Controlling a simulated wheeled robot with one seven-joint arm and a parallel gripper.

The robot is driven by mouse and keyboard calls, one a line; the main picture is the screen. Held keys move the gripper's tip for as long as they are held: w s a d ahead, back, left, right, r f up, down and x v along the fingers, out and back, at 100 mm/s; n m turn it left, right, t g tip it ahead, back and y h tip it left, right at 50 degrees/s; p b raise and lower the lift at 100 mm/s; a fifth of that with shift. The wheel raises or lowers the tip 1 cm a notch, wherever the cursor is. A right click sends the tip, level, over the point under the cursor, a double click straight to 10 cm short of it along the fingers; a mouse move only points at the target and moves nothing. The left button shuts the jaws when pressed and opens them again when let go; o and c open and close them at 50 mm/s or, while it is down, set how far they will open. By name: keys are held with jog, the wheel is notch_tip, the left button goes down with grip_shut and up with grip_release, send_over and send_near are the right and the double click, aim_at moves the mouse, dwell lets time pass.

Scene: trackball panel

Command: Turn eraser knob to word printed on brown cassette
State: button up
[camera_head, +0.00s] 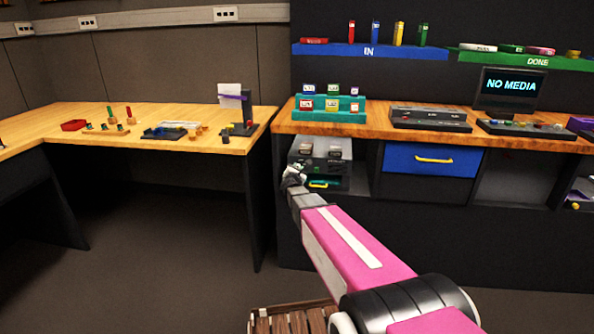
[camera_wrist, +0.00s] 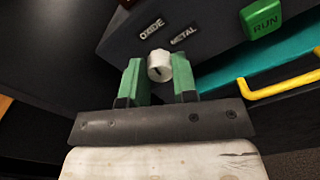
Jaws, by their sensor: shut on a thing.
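The eraser is a dark grey box (camera_head: 306,147) in the low bay under the right bench. In the wrist view its front (camera_wrist: 207,17) carries a small pale knob (camera_wrist: 159,64) with a dark mark on its face, below the printed words OXIDE and METAL. Which word the mark points to is not clear. My gripper (camera_wrist: 158,76) has its green fingers on both sides of the knob and is shut on it. In the head view my gripper (camera_head: 293,178) is at the left side of the box front. I cannot make out a brown cassette or its print.
A green RUN button (camera_wrist: 263,19) is right of the words. A yellow handle (camera_wrist: 280,88) on a teal drawer front is close to the right of my gripper. On the bench above are a teal rack (camera_head: 345,117) of labelled cassettes and a NO MEDIA screen (camera_head: 511,86).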

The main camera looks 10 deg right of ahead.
jog(key=m, duration=0.6)
dwell(0.6)
jog(key=o, duration=0.9)
jog(key=shift+s, duration=0.1)
jog(key=v, duration=1)
jog(key=shift+s+a, duration=0.1)
jog(key=shift+s, duration=0.25)
